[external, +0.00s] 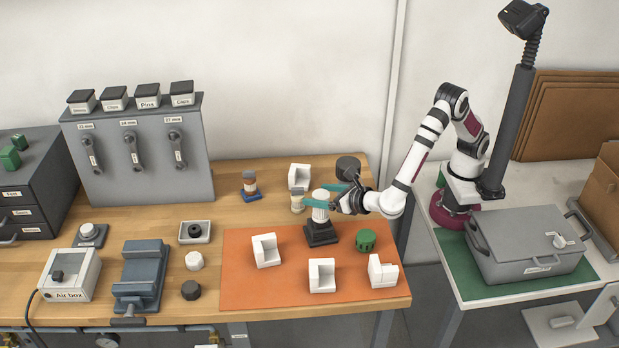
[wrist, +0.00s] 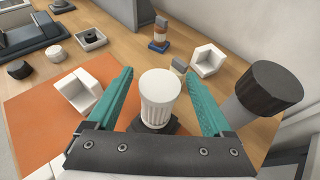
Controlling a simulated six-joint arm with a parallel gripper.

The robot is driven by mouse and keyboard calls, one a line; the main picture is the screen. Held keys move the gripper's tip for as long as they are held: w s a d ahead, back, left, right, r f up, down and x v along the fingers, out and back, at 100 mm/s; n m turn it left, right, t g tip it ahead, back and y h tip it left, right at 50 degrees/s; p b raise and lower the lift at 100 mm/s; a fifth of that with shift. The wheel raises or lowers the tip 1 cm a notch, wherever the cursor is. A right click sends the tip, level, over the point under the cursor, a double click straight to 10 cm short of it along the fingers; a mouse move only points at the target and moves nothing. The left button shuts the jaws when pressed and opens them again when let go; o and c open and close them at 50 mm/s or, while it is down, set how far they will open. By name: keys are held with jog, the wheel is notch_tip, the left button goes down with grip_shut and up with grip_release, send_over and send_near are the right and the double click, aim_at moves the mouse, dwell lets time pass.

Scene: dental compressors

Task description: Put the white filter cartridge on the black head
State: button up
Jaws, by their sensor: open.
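The white ribbed filter cartridge (external: 321,207) stands upright on the black head (external: 321,236), near the right of the orange mat. In the wrist view the cartridge (wrist: 158,100) sits between my fingers, with part of the black head (wrist: 170,127) showing beneath it. My gripper (external: 332,193) reaches in from the right with its teal fingers at the upper part of the cartridge. In the wrist view my gripper (wrist: 157,74) is open, with a finger on each side and visible gaps to the cartridge. The exact seating at the joint is hard to see.
White angled blocks (external: 265,250) stand on the orange mat (external: 240,290), with a green ribbed cap (external: 366,240) right of the head. Behind are a dark-topped cylinder (external: 348,166), a small pale cylinder (external: 297,201) and another white block (external: 299,176).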

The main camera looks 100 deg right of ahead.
jog(key=v, duration=1.2)
jog(key=s+d+m+g+y, duration=0.1)
jog(key=s+d+m+g, duration=0.45)
jog(key=d+m, duration=0.3)
jog(key=s+d+m+g+y, duration=0.2)
jog(key=s+d+m+g, duration=0.2)
jog(key=s+d+m, duration=0.45)
jog(key=s+a+f+m+y, duration=0.1)
jog(key=s+m+y, duration=0.7)
jog(key=s+m, duration=0.3)
jog(key=m, duration=0.4)
jog(key=shift+s+a+f+m, duration=0.2)
jog(key=shift+s+f+m, duration=0.1)
jog(key=shift+s, duration=0.1)
